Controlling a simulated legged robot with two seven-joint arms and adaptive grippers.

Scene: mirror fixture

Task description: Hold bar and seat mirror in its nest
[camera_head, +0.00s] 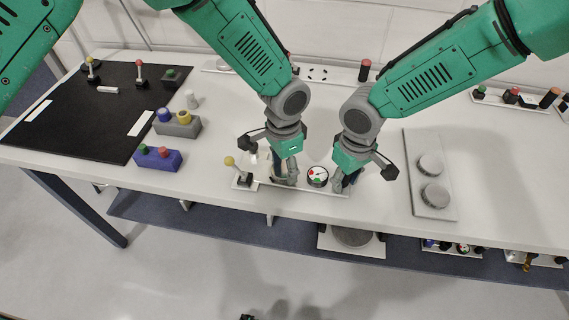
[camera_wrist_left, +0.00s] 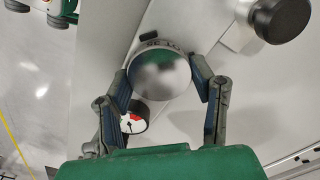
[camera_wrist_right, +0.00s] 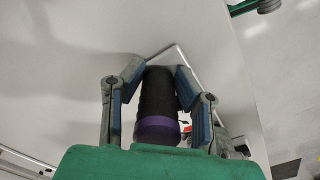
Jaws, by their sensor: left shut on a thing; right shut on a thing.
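My left gripper (camera_head: 284,178) is shut on the round mirror (camera_wrist_left: 160,74), a shiny disc held between its two fingertips in the left wrist view. My right gripper (camera_head: 347,180) is shut on the bar (camera_wrist_right: 157,92), a black ribbed cylinder with a purple band in the right wrist view. Both grippers are low over a white fixture plate (camera_head: 310,189) at the table's front edge. A round dial (camera_head: 318,176) with red and green marks stands between them and also shows in the left wrist view (camera_wrist_left: 133,121). The nest cannot be made out; the fingers hide the mirror in the head view.
A grey panel with two round knobs (camera_head: 431,175) lies to the right. Blue (camera_head: 158,159) and grey (camera_head: 177,124) button boxes and a black mat (camera_head: 90,110) are at left.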

